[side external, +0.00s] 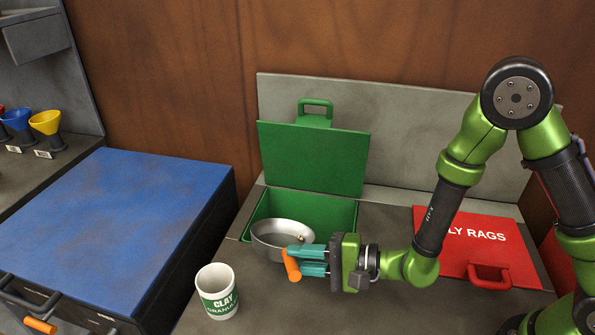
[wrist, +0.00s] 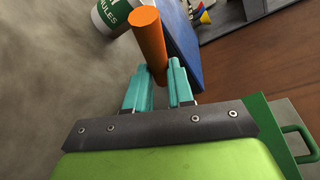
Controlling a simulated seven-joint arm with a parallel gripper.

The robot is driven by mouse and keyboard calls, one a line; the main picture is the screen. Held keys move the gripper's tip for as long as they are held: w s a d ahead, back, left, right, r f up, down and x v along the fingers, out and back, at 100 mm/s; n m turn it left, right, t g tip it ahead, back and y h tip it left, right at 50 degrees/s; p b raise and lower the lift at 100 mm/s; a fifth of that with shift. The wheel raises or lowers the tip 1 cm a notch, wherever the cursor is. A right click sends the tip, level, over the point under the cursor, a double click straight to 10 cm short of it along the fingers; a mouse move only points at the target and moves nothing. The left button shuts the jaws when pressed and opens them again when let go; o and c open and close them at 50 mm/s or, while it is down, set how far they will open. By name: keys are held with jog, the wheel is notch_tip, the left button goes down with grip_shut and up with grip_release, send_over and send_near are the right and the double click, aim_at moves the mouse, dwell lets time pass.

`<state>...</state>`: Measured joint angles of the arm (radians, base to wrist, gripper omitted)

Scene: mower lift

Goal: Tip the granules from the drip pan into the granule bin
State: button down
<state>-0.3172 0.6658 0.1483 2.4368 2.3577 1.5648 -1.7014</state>
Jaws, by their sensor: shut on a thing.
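The drip pan (side external: 268,249) is a round silver metal dish with an orange handle (side external: 291,267). My gripper (side external: 300,260) has its teal fingers shut on that handle; in the wrist view the handle (wrist: 149,38) sits between the fingertips (wrist: 160,75). The pan is at the open mouth of the green granule bin (side external: 335,212), covering its front left part. The bin's green lid (side external: 312,158) stands raised behind it. The pan's inside looks mostly bare grey, with a small brownish spot near its right side. I cannot tell whether granules lie in the bin.
A white and green clay granules cup (side external: 217,292) stands on the counter at front left. A closed red lid (side external: 475,245) marked for rags lies to the right. A blue-topped cabinet (side external: 120,220) is at left, with coloured funnels (side external: 46,123) beyond. A grey panel (side external: 410,130) stands behind.

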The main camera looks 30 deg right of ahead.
jog(key=shift+w+d+r+m+y, duration=0.15)
jog(key=shift+w+d+r+m, duration=0.35)
jog(key=shift+d, duration=0.2)
jog(key=shift+w+d+r+m+y, duration=0.2)
jog(key=shift+w+d+r+m, duration=0.15)
jog(key=shift+w+d+m, duration=0.25)
jog(key=shift+w+d+r+m+y, duration=0.15)
jog(key=shift+w+d+r+m, duration=0.25)
jog(key=shift+d, duration=0.35)
jog(key=shift+w+d+r+m, duration=0.35)
jog(key=shift+d+r+m, duration=0.1)
jog(key=shift+r, duration=0.1)
jog(key=shift+w+d+r, duration=0.15)
jog(key=shift+d+r, duration=0.05)
jog(key=shift+w+d+r+m+y, duration=0.45)
jog(key=shift+d+r+m, duration=0.2)
jog(key=shift+m, duration=0.1)
jog(key=shift+w+d+r+m+b, duration=0.2)
jog(key=shift+w+d+r+m, duration=0.2)
jog(key=shift+d+m, duration=0.15)
jog(key=shift+w+d+r+m+b, duration=0.15)
jog(key=shift+w+d+r+m, duration=0.2)
jog(key=shift+d+m, duration=0.2)
jog(key=shift+w+d+r+m+y, duration=0.25)
jog(key=shift+w+d+r+m, duration=0.1)
jog(key=shift+w+d+m, duration=0.2)
jog(key=shift+d, duration=0.2)
